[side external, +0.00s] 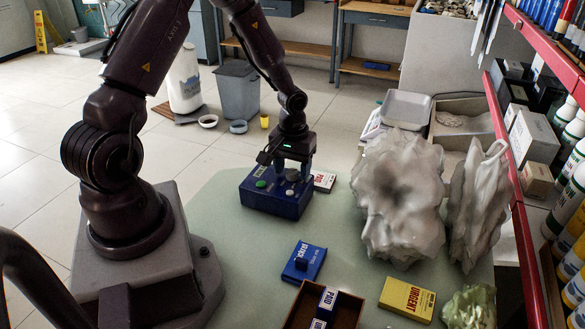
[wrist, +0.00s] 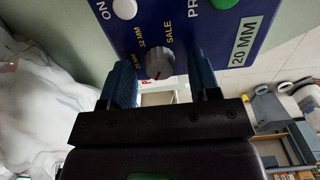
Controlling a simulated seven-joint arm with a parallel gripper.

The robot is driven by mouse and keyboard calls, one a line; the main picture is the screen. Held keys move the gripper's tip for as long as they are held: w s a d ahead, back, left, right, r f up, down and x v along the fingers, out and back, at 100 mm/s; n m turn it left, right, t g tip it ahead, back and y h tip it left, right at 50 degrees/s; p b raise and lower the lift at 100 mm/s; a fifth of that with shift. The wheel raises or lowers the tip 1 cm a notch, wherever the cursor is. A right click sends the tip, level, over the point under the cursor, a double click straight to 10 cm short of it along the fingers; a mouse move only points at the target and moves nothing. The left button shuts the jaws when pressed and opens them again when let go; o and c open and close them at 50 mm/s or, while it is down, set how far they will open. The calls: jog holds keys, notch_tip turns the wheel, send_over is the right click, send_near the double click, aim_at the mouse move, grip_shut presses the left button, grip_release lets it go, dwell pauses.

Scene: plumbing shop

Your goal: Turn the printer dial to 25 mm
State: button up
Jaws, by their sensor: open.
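The blue printer (side external: 262,197) stands on the pale green table under my gripper (side external: 292,168). In the wrist view, the printer's panel (wrist: 135,36) shows a grey dial (wrist: 160,62) with a pale pointer edge. The labels "32 MM" and "SALE" are beside it, with another size label partly readable. The printer's display (wrist: 243,41) reads "20 MM". My gripper (wrist: 161,74) is open, with one blue finger on each side of the dial and visible gaps between. Which label the pointer faces is hard to tell.
White (wrist: 124,8) and green (wrist: 224,3) buttons sit on the panel. A red-and-white box (side external: 324,181) lies right beside the printer. A blue box (side external: 304,262), a yellow "URGENT" box (side external: 407,299) and a brown tray (side external: 347,309) lie nearer. Large white wrapped shapes (side external: 398,195) stand to the right.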

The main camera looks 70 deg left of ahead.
jog(key=shift+f, duration=0.2)
jog(key=shift+c, duration=0.2)
jog(key=c, duration=0.9)
jog(key=shift+m, duration=0.3)
jog(key=m, duration=1)
jog(key=shift+m, duration=0.3)
